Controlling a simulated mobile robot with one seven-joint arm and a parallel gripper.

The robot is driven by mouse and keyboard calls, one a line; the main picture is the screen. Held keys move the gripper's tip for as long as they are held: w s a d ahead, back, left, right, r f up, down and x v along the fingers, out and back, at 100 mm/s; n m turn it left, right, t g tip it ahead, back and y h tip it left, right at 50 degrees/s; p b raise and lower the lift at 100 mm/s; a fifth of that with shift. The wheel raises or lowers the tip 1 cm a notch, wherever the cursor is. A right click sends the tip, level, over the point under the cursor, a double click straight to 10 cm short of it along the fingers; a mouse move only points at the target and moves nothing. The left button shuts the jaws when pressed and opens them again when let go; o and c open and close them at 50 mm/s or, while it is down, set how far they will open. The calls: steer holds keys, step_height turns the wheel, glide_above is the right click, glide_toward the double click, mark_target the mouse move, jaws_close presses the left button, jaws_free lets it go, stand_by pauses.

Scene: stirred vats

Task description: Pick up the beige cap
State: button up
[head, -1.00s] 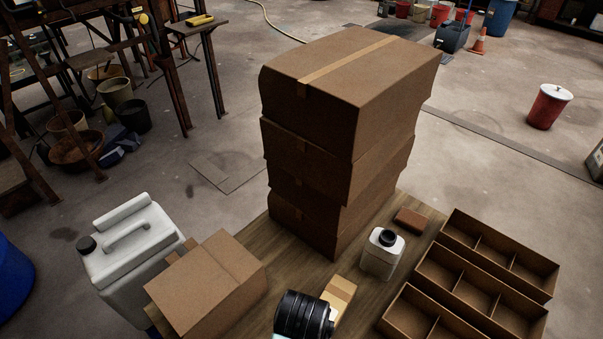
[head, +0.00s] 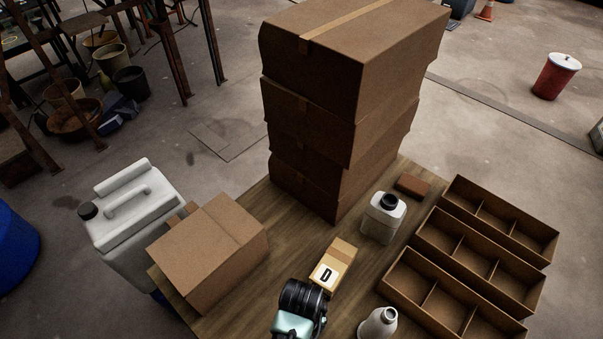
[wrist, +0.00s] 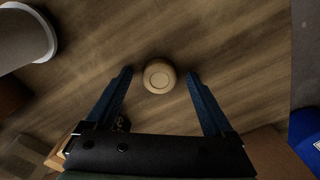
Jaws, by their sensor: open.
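The beige cap (wrist: 159,76) is a small round disc on the wooden table top in the wrist view. My gripper (wrist: 160,73) is open, with one dark blue finger on each side of the cap. There is a visible gap between the cap and each finger. The height of the fingertips above the table is hard to tell. I do not see the cap in the head view, where my black and teal wrist covers part of the table front.
On the table (head: 368,268) stand a tall carton stack (head: 345,90), a lettered box (head: 333,268), a white black-capped bottle (head: 382,222), a grey bottle (head: 377,324), a brown block (head: 412,186) and divided trays (head: 428,310). A carton (head: 205,250) and white canister (head: 135,225) stand left.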

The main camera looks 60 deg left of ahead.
jaws_close()
stand_by(0.3)
